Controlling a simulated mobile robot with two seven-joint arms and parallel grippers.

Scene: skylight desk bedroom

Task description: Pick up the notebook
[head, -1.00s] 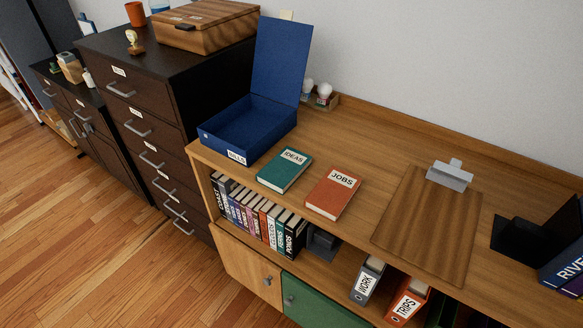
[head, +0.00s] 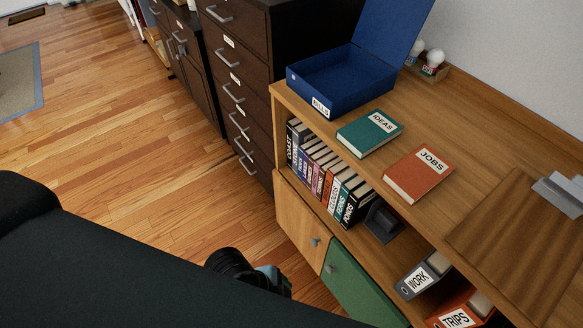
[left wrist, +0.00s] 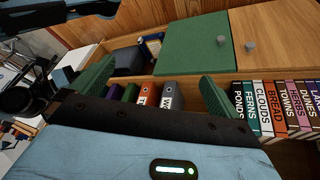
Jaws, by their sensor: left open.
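Two notebooks lie flat on the wooden cabinet top: a green one labelled IDEAS (head: 366,135) and an orange-red one labelled JOBS (head: 415,178), just right of it. Neither can be made out in the left wrist view. My left gripper (left wrist: 155,88) is open and empty in the left wrist view, its two green fingers spread apart in front of the shelf. In the head view my dark left arm crosses the lower left and hides the fingers; a dark and teal wrist part shows left of the cabinet. My right gripper is not in view.
An open blue box labelled BILLS (head: 338,82) stands left of the notebooks. A brown board (head: 520,235) with a grey clip lies to the right. Below are upright books (head: 325,172) and binders (head: 420,278). Drawers (head: 238,85) stand at the left; the floor before them is clear.

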